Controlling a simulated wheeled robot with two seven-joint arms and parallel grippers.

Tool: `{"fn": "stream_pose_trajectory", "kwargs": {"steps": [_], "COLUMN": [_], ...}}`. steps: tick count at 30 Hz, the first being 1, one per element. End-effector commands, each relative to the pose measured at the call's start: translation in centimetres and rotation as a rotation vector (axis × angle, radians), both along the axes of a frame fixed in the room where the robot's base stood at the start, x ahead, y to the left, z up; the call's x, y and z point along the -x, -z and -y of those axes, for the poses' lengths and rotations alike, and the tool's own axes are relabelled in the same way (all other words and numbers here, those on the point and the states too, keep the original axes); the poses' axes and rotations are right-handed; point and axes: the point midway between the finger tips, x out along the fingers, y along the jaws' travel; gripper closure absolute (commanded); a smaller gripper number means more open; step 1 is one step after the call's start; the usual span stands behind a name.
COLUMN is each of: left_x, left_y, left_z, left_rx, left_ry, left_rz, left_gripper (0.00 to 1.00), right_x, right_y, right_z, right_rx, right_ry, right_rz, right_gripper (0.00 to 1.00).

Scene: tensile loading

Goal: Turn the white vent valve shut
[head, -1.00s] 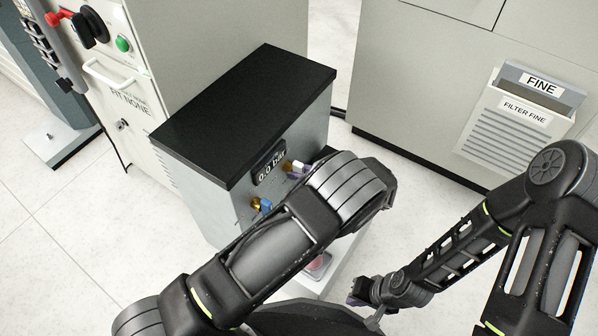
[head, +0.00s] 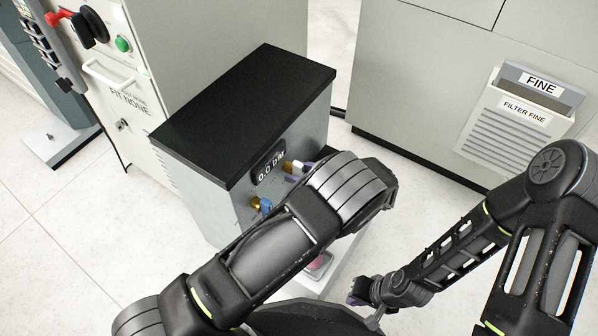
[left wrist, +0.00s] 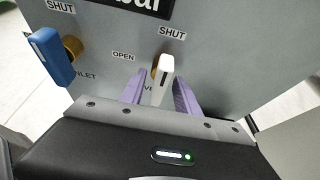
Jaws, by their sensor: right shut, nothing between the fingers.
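The white vent valve handle (left wrist: 162,82) is on the grey front panel, on a brass stem. In the left wrist view it stands roughly upright, its upper end just below a SHUT label (left wrist: 172,32); an OPEN label (left wrist: 123,56) is to its left. My left gripper (left wrist: 159,88) has its purple fingers on either side of the handle, with some gap showing. In the head view the handle (head: 301,168) shows partly beside my left arm, which hides most of that gripper. My right gripper (head: 357,295) is shut and empty, low over the floor, away from the box.
A blue valve handle (left wrist: 50,58) sits left of the white one, close to my left gripper. The box has a black top (head: 245,110) and a display (head: 269,162) reading 0.0 bar. A cabinet (head: 420,90) with a FINE filter holder stands behind right. Floor between is clear.

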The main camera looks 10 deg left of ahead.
Motion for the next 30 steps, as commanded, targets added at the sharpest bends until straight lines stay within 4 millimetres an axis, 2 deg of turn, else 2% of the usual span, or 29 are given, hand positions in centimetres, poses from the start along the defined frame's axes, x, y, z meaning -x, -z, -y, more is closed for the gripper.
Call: {"fn": "stream_pose_trajectory", "kwargs": {"steps": [15,30], "left_x": [2.5,2.7], "left_y": [-2.7,-2.8], "left_z": [6.1,6.4], "left_rx": [0.0,0.0], "left_ry": [0.002,0.001], "left_rz": [0.0,0.0], "left_gripper": [0.62,0.62], "right_x": [0.3,0.3], "right_y": [-1.1,-1.1], "right_z": [-0.3,-0.3], "right_rx": [-0.005,-0.005], "right_ry": [-0.007,-0.008], "right_rz": [-0.005,-0.005], "right_gripper": [1.0,1.0]}}
